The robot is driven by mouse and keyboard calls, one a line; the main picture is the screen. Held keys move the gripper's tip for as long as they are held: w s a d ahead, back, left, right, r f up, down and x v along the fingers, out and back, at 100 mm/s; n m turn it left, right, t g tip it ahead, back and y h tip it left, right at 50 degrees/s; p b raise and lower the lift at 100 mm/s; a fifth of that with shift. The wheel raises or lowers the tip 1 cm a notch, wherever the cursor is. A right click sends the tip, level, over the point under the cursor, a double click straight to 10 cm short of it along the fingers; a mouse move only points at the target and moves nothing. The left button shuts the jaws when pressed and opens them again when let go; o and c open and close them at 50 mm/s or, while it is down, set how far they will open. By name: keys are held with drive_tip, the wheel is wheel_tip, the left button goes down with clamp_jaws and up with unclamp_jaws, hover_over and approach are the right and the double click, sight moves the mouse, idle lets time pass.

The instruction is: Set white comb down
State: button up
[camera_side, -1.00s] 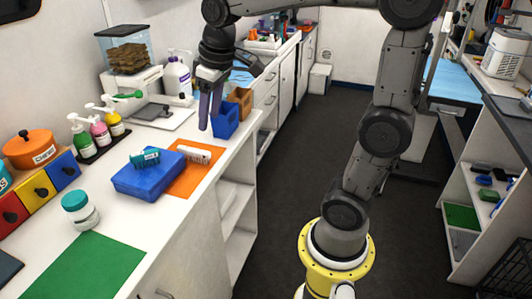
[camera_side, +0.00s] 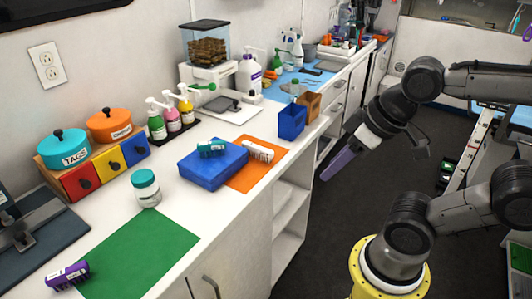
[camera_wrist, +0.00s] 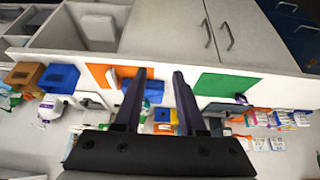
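The white comb (camera_side: 258,151) lies on the orange mat (camera_side: 250,178), close beside the blue box (camera_side: 213,168). I cannot tell whether it touches the box. My gripper (camera_side: 327,174) is off the counter's front edge, over the aisle, to the right of the comb and apart from it. In the wrist view my gripper's two fingers (camera_wrist: 157,76) are spread with nothing held between them. The orange mat (camera_wrist: 97,72) shows there left of the fingers.
A teal brush (camera_side: 211,148) lies on the blue box. A blue bin (camera_side: 291,121) and a brown bin (camera_side: 307,106) stand behind the mat. A white jar with a teal lid (camera_side: 146,190) stands left, beside a bare green mat (camera_side: 140,255). A purple brush (camera_side: 67,276) lies front left.

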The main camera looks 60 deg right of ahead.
drive_tip(key=w+d+r+n+t, duration=0.1)
drive_tip(key=w+r+n+t, duration=0.2)
drive_tip(key=w, duration=0.5)
drive_tip(key=w+d+r+n+t+y, duration=0.1)
drive_tip(key=w+r+n+t, duration=0.2)
drive_tip(key=w, duration=0.4)
drive_tip(key=w+d+r+n+t, duration=0.1)
drive_tip(key=w+r+t, duration=0.2)
drive_tip(key=w+t, duration=0.35)
drive_tip(key=m+h, duration=0.1)
drive_tip(key=m, duration=0.6)
approach(256, 146)
drive_tip(key=w, duration=0.4)
drive_tip(key=shift+w+r, duration=0.3)
drive_tip(key=shift+w, duration=0.05)
drive_tip(key=shift+w+f, duration=0.15)
drive_tip(key=shift+w, duration=1.15)
drive_tip(key=shift+w+f, duration=0.15)
drive_tip(key=shift+w, duration=1.2)
drive_tip(key=shift+c, duration=0.3)
